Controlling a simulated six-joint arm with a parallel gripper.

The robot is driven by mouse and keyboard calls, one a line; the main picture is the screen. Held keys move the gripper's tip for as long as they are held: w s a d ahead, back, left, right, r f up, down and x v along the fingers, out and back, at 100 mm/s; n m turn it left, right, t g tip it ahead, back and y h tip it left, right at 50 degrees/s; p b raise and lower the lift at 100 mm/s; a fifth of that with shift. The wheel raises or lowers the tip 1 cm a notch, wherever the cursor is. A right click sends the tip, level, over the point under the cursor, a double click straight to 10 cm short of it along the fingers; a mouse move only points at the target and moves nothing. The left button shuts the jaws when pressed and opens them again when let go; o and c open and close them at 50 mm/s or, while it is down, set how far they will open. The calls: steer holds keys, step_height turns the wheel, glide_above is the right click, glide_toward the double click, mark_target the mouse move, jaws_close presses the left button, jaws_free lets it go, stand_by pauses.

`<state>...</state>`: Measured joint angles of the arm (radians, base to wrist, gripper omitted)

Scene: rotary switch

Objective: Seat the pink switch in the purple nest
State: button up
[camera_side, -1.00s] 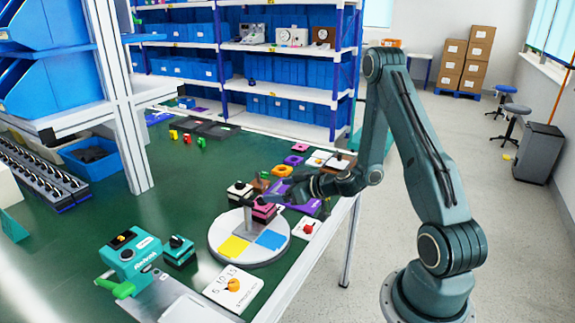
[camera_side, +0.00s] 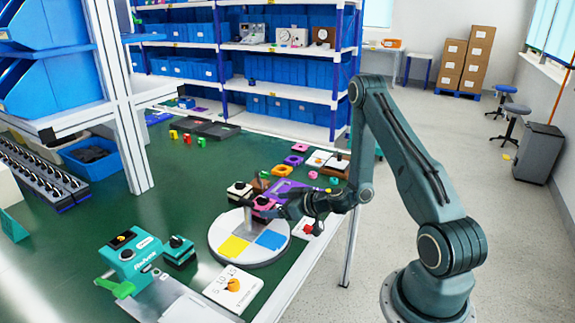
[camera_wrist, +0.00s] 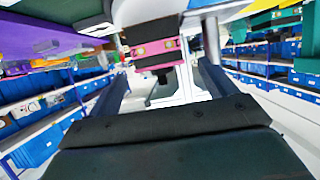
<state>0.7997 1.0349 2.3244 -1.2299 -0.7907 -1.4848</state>
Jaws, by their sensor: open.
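The pink switch (camera_side: 263,203) sits at the raised centre of the round turntable (camera_side: 221,252). My gripper (camera_side: 283,207) is open, just right of the switch and roughly level with it in the side view. In the wrist view the pink switch (camera_wrist: 157,53) shows ahead, between the lines of my two spread fingers (camera_wrist: 162,88). A gap to it seems to remain, and the fingers are not closed on it. A flat purple plate (camera_side: 281,187), which looks like the nest, lies behind the turntable, partly hidden by my gripper.
Several small coloured parts lie behind, near the table's right edge. A teal device (camera_side: 135,257) and a white card with an orange knob (camera_side: 233,286) are in front. The green table is clear at left centre.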

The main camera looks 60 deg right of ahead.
mark_target(267, 204)
steer(key=shift+x, duration=2.9)
steer(key=c, duration=1.2)
steer(key=shift+o, duration=0.2)
steer(key=shift+r, duration=0.1)
step_height(267, 204, up, 20)
